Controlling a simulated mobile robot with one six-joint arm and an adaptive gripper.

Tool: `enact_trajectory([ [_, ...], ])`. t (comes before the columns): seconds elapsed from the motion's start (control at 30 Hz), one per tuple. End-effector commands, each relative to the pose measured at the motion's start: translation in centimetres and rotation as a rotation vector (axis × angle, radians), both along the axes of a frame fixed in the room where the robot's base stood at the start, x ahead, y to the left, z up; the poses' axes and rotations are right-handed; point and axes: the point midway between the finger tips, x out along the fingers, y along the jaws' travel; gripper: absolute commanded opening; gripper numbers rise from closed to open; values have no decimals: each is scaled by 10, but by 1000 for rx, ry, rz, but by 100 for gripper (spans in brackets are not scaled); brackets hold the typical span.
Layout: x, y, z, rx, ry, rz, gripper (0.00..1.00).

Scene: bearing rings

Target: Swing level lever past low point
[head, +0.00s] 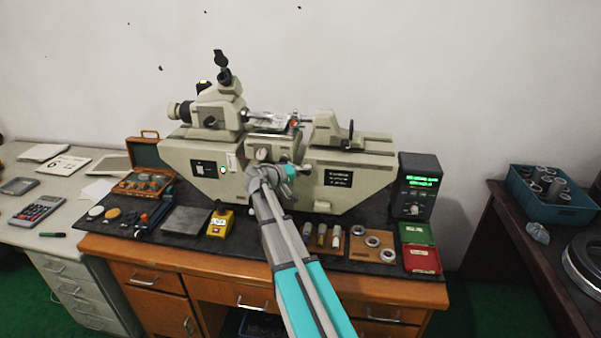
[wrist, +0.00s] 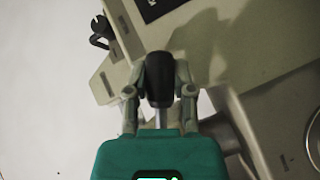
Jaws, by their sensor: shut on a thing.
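The level lever shows in the wrist view as a black rounded knob (wrist: 159,80) on a pale shaft. My gripper (wrist: 163,72) has one finger on each side of the knob and is shut on it. In the head view my gripper (head: 285,171) is at the front middle of the beige measuring machine (head: 190,160), below its small stage (head: 272,145). My arm and gripper hide the lever there, so its angle cannot be told from that view.
Another black handle (head: 350,131) is on the machine's right part. A dark knob (wrist: 101,30) shows at the wrist view's upper left.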

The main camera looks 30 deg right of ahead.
Motion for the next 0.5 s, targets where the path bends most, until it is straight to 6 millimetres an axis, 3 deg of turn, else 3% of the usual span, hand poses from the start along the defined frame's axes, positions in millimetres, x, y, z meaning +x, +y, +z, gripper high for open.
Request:
enact_trajectory([
  [0.03,-1,-2,-1,2,1,-5,36],
  [0.2,0,0,-1,1,1,-2,67],
  [0.5,1,2,0,0,1,1,68],
])
